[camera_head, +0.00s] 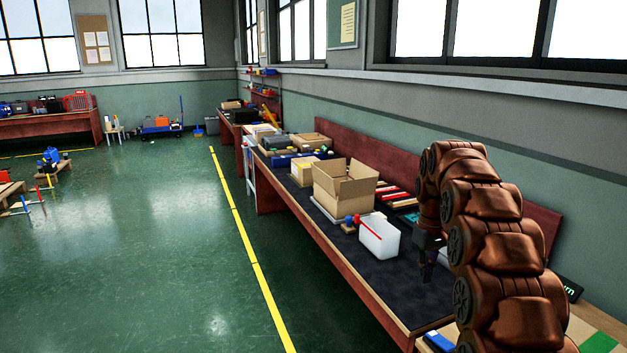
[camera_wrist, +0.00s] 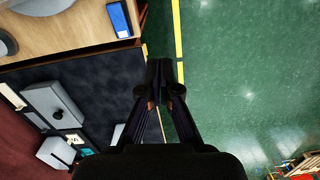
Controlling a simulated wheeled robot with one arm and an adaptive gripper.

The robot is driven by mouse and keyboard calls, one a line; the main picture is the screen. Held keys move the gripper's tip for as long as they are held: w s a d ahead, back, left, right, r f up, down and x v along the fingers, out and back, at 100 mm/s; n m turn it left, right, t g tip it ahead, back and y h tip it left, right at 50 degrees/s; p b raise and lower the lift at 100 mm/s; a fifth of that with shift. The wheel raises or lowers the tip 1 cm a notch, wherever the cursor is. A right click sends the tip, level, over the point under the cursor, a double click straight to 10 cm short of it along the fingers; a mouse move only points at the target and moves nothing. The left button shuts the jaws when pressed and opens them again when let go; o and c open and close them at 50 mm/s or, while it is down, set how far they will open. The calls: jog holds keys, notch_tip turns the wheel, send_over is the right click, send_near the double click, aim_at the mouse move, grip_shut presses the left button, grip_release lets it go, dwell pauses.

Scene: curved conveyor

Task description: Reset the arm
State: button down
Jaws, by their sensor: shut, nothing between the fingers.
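My gripper (camera_head: 427,272) is at the end of my copper-coloured arm, which arches over the right part of the long bench. In the head view it hangs pointing down over the dark mat (camera_head: 405,290), to the right of a white bin (camera_head: 379,238). In the wrist view my gripper (camera_wrist: 159,72) has its two fingers together with nothing between them. The fingertips there lie near the bench's edge, with green floor beside them.
An open cardboard box (camera_head: 344,187) and smaller boxes stand farther along the bench. A blue object (camera_wrist: 119,19) lies on the wooden surface in the wrist view. The green floor left of the yellow line (camera_head: 245,242) is largely clear. A wall runs behind the bench.

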jog(key=s+a+r, duration=0.3)
jog(key=s+a, duration=0.1)
jog(key=s, duration=0.7)
jog(key=s+a+f+m, duration=0.1)
jog(key=s+a+f, duration=0.1)
jog(key=s, duration=1.5)
jog(key=s+a+f+m+g, duration=0.1)
jog(key=s+f, duration=0.4)
jog(key=s, duration=1.1)
jog(key=shift+s+a+m, duration=0.35)
jog(key=shift+a+m, duration=0.25)
jog(key=shift+a, duration=0.2)
